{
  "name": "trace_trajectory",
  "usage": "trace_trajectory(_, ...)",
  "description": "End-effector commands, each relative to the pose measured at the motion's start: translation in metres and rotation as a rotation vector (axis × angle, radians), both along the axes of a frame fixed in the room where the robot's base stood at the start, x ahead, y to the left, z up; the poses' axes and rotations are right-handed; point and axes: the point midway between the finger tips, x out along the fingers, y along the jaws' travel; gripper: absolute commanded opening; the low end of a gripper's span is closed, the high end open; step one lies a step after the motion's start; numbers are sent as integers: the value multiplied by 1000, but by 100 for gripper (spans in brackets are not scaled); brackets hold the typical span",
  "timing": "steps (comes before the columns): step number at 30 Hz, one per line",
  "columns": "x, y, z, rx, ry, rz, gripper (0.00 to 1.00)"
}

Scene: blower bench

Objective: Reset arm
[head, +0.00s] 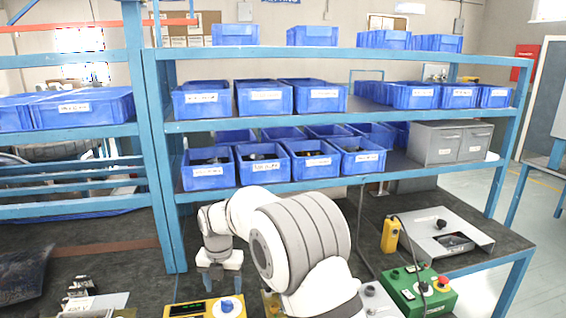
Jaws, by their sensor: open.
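My gripper (219,282) hangs from the end of my white and grey arm, left of the picture's middle. Its fingers point down over the dark bench top, in front of the shelf's blue post. The fingers stand a little apart, with nothing seen between them. My arm is bent, and its large rounded links cover part of the bench behind and to the right.
A yellow box with a blue knob (227,306) stands just below my gripper. A green control box (420,293), a yellow pendant (390,236) and a grey metal tray (432,250) lie to the right. Blue bins (207,170) fill the shelves behind. Metal parts (80,288) lie lower left.

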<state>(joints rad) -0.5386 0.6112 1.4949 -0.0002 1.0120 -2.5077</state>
Motion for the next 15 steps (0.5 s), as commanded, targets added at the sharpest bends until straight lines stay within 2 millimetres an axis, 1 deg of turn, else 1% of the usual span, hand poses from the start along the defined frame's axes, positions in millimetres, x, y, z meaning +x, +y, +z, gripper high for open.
trace_trajectory(1, -1, -10, 5, 5, -6, -59, 63)
trace_trajectory(5, -8, -35, 18, 16, -15, -241, 63)
trace_trajectory(8, -16, -61, 29, 28, -24, -424, 63)
trace_trajectory(11, -31, -95, 43, 47, -36, -667, 63)
trace_trajectory(12, -39, -110, 48, 57, -39, -782, 63)
trace_trajectory(14, -52, -133, 54, 75, -46, -959, 63)
trace_trajectory(15, -63, -148, 58, 86, -49, -1078, 63)
